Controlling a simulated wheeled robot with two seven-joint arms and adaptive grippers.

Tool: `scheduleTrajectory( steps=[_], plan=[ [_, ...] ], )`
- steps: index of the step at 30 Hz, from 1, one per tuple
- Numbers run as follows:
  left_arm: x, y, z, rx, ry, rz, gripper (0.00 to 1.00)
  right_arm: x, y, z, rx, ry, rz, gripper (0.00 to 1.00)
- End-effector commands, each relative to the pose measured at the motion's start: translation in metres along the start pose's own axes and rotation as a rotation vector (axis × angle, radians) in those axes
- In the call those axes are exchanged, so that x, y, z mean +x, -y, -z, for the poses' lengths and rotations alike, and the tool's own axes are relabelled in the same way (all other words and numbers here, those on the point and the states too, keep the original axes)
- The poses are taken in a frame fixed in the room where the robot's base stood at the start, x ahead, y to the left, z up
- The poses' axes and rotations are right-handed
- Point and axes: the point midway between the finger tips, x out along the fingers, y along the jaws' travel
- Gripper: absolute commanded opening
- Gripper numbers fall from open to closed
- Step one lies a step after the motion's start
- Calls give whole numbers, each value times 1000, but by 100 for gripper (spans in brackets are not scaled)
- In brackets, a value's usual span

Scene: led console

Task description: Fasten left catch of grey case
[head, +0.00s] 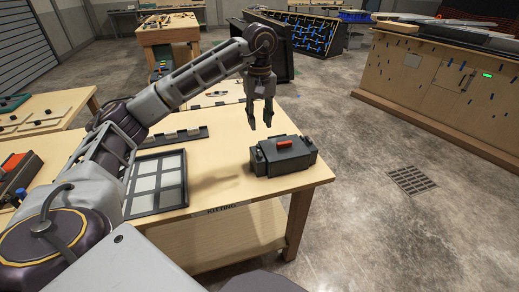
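The grey case (287,159) sits on the right part of the wooden table, near its right edge. It is dark grey and looks closed, with a red handle-like part (285,144) on it. Small blocky parts show at its ends, but they are too small to tell whether a catch is fastened. My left gripper (260,126) points down above and slightly left of the case, apart from it. Its two fingers are spread with nothing between them. My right gripper is not in view.
A black-framed tray with pale panels (157,183) lies on the table (215,190) left of the case. A dark rail (182,136) lies behind it. A red and dark box (18,172) is at the far left. Open floor lies right of the table.

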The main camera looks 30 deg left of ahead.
Motion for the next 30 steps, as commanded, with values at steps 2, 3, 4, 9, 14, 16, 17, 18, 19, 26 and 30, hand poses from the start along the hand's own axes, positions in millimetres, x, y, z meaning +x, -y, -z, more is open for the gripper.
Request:
scheduleTrajectory(
  steps=[2,3,4,9,14,16,17,18,19,26,30],
  plan=[
    [9,0,0,1,1,2,33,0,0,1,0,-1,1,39],
    [14,1,0,1,1,2,33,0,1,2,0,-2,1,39],
    [17,0,-1,1,1,2,33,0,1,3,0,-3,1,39],
    [40,1,0,-1,1,1,33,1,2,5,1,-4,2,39],
    [61,0,0,0,1,1,33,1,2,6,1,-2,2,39],
    [70,1,-1,1,2,1,33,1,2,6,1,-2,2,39],
    [74,0,-1,1,1,1,33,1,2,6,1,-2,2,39],
    [79,0,0,0,1,1,33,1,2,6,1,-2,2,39],
    [83,0,0,0,1,2,33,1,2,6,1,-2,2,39],
    [110,0,0,0,1,0,33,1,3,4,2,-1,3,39],
    [119,0,0,0,0,0,33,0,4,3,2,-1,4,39]
  ],
)
